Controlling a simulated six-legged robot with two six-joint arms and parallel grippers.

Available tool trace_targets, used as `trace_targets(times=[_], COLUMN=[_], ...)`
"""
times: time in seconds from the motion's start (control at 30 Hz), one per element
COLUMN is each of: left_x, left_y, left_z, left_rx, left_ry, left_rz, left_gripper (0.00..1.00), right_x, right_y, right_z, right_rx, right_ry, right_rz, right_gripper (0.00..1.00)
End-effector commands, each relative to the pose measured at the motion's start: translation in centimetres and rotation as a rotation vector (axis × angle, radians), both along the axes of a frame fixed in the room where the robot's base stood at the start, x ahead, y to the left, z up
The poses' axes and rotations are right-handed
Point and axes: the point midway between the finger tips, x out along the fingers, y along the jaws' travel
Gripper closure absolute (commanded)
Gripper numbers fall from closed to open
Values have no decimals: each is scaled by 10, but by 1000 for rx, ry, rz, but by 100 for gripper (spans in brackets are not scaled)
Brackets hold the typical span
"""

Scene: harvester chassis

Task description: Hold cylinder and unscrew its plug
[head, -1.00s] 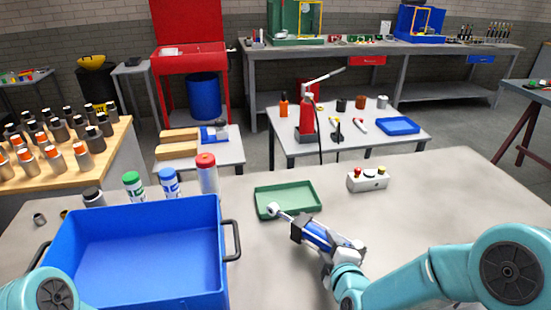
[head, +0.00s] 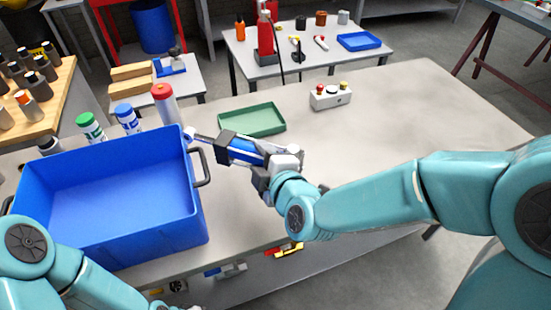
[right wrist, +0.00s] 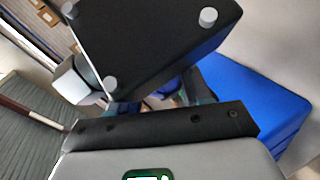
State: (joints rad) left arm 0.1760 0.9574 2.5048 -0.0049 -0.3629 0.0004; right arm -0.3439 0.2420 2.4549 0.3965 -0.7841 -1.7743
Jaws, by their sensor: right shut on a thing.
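The cylinder (head: 246,150) has a blue body, a black square end block and a silver rod with a pale rod end (head: 190,134) pointing left. My right gripper (head: 268,164) is shut on its near right end and holds it above the table, its rod end close to the bin's right corner. In the right wrist view the cylinder's black end block (right wrist: 150,45) with silver bolts fills the upper middle. I cannot pick out the plug.
A blue bin (head: 197,222) with black handles stands at left. Behind it are bottles with red (head: 163,92), blue (head: 126,112) and green (head: 90,123) caps. A green tray (head: 252,121) and a button box (head: 331,97) lie further back. The table's right side is clear.

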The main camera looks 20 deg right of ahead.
Motion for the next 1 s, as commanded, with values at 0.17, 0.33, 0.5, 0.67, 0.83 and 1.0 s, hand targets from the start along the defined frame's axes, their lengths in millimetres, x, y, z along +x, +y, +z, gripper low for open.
trace_targets(times=[0.17, 0.33, 0.5, 0.67, 0.83, 1.0], left_x=[0, 0, 0, 0, 0, 0], left_y=[0, 0, 0, 0, 0, 0], left_z=[0, 0, 0, 0, 0, 0], left_rx=[0, 0, 0, 0, 0, 0], left_ry=[0, 0, 0, 0, 0, 0], left_rz=[0, 0, 0, 0, 0, 0], left_gripper=[57, 57, 57, 57, 57, 57], right_x=[-9, -17, -22, -25, -25, -24], right_y=[22, 40, 50, 55, 56, 58], right_z=[27, 43, 53, 57, 57, 59], right_rx=[4, 5, 3, 3, 2, 3], right_ry=[-16, -14, -12, -11, -12, -15], right_rz=[39, 71, 89, 97, 100, 111], right_gripper=[100, 100, 100, 100, 100, 100])
